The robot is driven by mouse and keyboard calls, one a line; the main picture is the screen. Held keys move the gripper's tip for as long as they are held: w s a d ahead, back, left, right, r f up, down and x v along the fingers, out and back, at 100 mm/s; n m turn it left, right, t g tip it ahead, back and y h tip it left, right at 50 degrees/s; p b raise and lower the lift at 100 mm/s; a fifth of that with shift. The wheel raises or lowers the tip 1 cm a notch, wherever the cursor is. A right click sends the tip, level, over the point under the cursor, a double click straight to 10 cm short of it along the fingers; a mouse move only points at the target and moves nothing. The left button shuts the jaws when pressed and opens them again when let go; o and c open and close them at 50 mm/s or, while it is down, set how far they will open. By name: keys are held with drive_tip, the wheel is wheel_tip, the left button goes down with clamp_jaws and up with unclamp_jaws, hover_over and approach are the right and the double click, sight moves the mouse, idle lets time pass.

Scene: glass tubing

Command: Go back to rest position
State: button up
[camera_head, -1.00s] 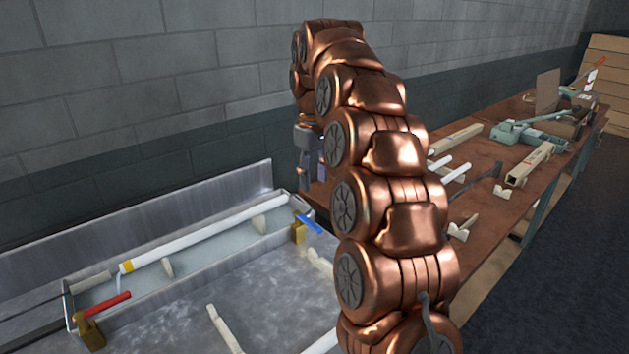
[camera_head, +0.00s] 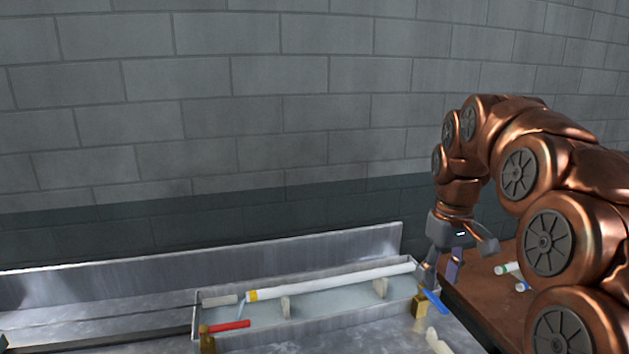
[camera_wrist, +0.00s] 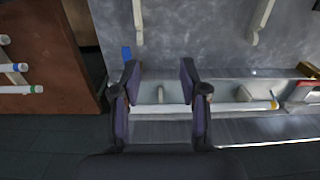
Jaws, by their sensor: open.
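My copper-coloured arm reaches in from the right of the head view. My gripper (camera_head: 447,268) points down at the right end of a metal trough (camera_head: 300,328). In the wrist view my gripper (camera_wrist: 160,74) is open, its two dark fingers apart with nothing held between them. A long white tube (camera_head: 335,280) with a yellow band at its left end lies along the trough. It also shows in the wrist view (camera_wrist: 237,106), passing below the fingers without being gripped. How high the fingers are above it I cannot tell.
A blue-handled valve (camera_head: 434,301) stands close to my gripper at the trough's right end. A red-handled valve (camera_head: 228,326) is at its left end. A brown table (camera_head: 488,290) with capped tubes (camera_head: 508,268) lies to the right. A grey block wall (camera_head: 230,110) stands behind.

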drive_tip(key=s+a+f+m, duration=0.1)
drive_tip(key=s+f, duration=0.3)
drive_tip(key=s, duration=0.6)
drive_tip(key=s+a+f+m+g+p, duration=0.1)
drive_tip(key=s+a+f, duration=0.2)
drive_tip(key=s, duration=0.8)
drive_tip(key=s+a+f+m, duration=0.1)
drive_tip(key=s+f, duration=0.4)
drive_tip(key=s, duration=0.5)
drive_tip(key=shift+s+a, duration=0.3)
drive_tip(key=shift+a, duration=0.25)
